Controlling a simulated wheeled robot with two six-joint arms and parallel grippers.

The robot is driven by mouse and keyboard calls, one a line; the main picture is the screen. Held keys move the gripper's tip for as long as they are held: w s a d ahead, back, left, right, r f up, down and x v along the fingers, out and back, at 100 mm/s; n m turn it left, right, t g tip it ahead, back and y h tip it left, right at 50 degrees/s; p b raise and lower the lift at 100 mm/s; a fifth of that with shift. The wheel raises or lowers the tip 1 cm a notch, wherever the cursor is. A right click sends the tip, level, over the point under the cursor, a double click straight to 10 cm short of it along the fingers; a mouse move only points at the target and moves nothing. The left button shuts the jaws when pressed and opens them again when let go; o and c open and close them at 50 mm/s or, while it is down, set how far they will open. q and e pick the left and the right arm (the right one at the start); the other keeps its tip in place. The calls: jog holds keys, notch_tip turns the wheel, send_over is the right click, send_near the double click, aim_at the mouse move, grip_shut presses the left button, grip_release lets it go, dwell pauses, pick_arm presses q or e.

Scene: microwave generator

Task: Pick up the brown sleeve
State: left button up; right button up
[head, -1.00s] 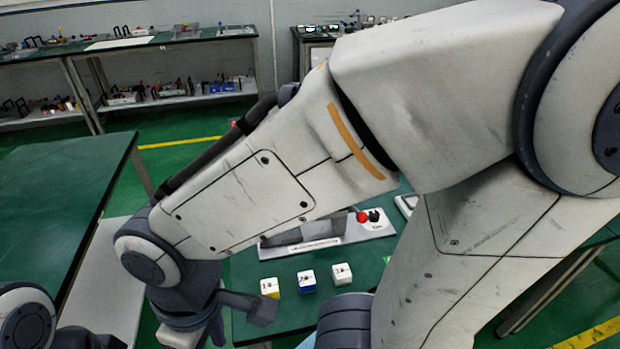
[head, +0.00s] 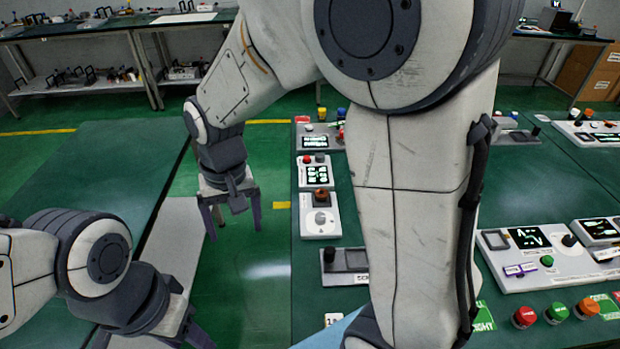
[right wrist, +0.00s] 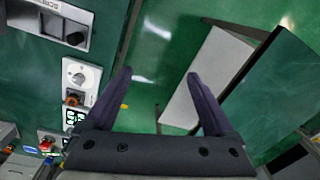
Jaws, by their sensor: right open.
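A small brown-orange ring-like piece (head: 321,195), which looks like the brown sleeve, sits on a white panel with a knob at the left edge of the right-hand green table. It also shows left of the fingers in the right wrist view (right wrist: 72,99); its exact shape is too small to tell. My right gripper (head: 235,233) is open and empty, pointing down over the gap between the tables, left of the panel and apart from it. Its spread fingers show in the right wrist view (right wrist: 159,73). My left gripper (head: 155,338) is partly cut off at the lower left.
The right-hand green table (head: 400,215) carries several panels, including a grey device (head: 345,266) and a large white console (head: 540,258). Red, green and orange buttons (head: 556,313) stand at its front right. My right arm hides its middle. Another green table (head: 90,180) is at left, mostly bare.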

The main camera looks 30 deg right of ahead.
jog(key=w+d+m+p, duration=0.2)
jog(key=w+d+m, duration=0.4)
jog(key=w, duration=0.4)
jog(key=m+p, duration=0.5)
jog(key=m, duration=0.5)
send_over(322, 192)
jog(key=shift+h, duration=0.3)
notch_tip(322, 192, down, 14)
jog(key=shift+s+d+r, duration=0.1)
jog(key=shift+d+r, duration=0.05)
jog(key=shift+r, duration=0.05)
jog(key=shift+f+p, duration=0.3)
jog(key=shift+f, duration=0.25)
jog(key=shift+f+p, duration=0.3)
jog(key=shift+p, duration=0.05)
notch_tip(322, 192, down, 3)
jog(key=shift+f+p, duration=0.2)
jog(key=shift+p, duration=0.7)
jog(key=shift+f, duration=0.6)
jog(key=c, duration=1.3)
pick_arm(q)
notch_tip(322, 192, up, 11)
pick_arm(e)
grip_shut()
jog(key=shift+r, duration=0.15)
